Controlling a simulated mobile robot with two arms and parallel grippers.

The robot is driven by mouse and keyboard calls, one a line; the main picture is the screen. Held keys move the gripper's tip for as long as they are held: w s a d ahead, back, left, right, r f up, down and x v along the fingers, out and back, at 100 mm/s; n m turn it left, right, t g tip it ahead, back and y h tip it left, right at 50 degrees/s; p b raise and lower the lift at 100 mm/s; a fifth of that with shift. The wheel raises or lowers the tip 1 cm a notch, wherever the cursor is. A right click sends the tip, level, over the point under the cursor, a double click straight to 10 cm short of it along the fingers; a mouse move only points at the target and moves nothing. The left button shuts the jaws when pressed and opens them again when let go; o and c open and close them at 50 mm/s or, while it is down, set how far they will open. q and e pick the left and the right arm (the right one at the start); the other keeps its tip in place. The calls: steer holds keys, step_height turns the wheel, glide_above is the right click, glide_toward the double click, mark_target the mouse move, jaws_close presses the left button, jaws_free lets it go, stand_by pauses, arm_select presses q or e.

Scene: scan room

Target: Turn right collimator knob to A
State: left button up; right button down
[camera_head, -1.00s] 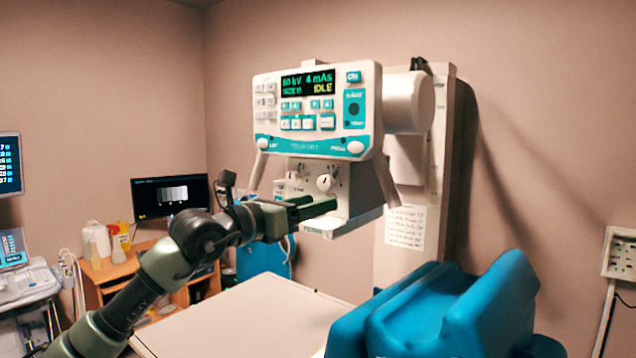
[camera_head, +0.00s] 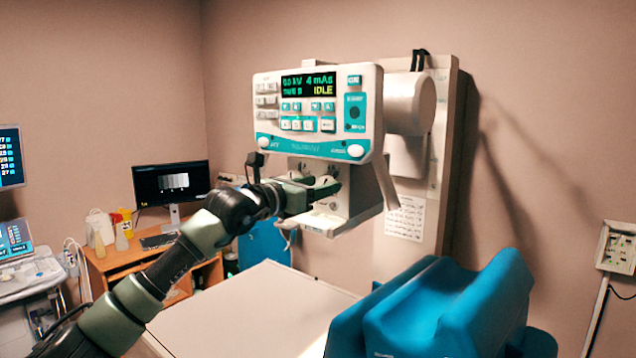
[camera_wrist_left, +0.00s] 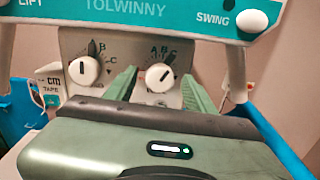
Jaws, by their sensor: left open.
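The right collimator knob (camera_wrist_left: 160,77) is a round white dial with a dark pointer line, under the letters A, B and C. Its line slants up toward the right; I cannot tell exactly which letter it marks. My left gripper (camera_wrist_left: 158,90) is open, with one green finger on each side of this knob; contact cannot be told. In the head view my left gripper (camera_head: 325,188) is at the collimator front (camera_head: 362,195) and covers the knob. The left collimator knob (camera_wrist_left: 83,71) is outside the fingers, its line near upright. My right gripper is not in view.
The control panel (camera_head: 318,135) with its IDLE display hangs directly above the collimator. Handle bars (camera_wrist_left: 236,65) flank the collimator. A pale table (camera_head: 255,310) and blue cushions (camera_head: 450,305) lie below. A desk with a monitor (camera_head: 170,183) stands at the back left.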

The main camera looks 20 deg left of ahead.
arm_select(q)
jaws_close()
steer(key=shift+f+n+b, duration=0.1)
steer(key=shift+n+b, duration=4.6)
steer(key=shift+b, duration=0.5)
jaws_free()
steer(key=shift+a, duration=0.1)
